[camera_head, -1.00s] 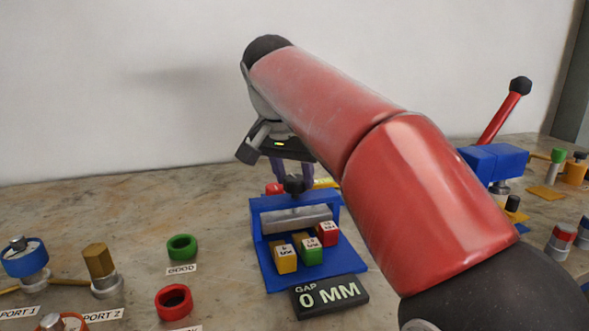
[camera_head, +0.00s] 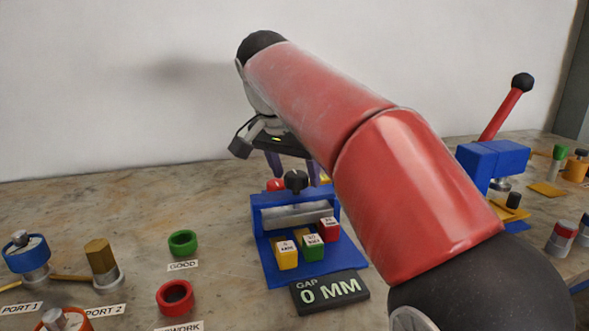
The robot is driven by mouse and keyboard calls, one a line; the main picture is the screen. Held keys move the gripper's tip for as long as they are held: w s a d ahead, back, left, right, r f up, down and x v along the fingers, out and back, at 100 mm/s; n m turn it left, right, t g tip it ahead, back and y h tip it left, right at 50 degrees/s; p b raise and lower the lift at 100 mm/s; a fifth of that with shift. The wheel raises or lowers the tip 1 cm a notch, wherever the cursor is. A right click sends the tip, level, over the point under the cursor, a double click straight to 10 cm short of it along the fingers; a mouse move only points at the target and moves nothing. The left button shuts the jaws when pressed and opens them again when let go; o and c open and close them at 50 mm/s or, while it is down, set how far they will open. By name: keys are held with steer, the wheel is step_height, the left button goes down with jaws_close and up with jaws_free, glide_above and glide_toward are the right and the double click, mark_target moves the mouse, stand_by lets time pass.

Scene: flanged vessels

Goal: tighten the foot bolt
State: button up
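No part in the head view is marked as the foot bolt, so I cannot tell for sure which it is. A blue fixture (camera_head: 262,222) stands at the middle of the bench, with a black knob (camera_head: 296,181) on top and a grey bar (camera_head: 297,216) below. My gripper (camera_head: 293,172) points down at the fixture's top. Its two purple fingers show apart, one to the left of the knob and one to the right, with nothing seen between them but the knob. Whether they touch the knob is unclear.
A yellow, a green (camera_head: 313,250) and a red block stand on the fixture's base, behind a "GAP 0 MM" sign (camera_head: 330,292). Green (camera_head: 183,243) and red (camera_head: 175,298) rings and port fittings (camera_head: 102,262) stand left. A blue press with a red lever (camera_head: 506,110) stands right.

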steer(key=v, duration=0.8)
steer(key=shift+f, duration=0.1)
stand_by(0.4)
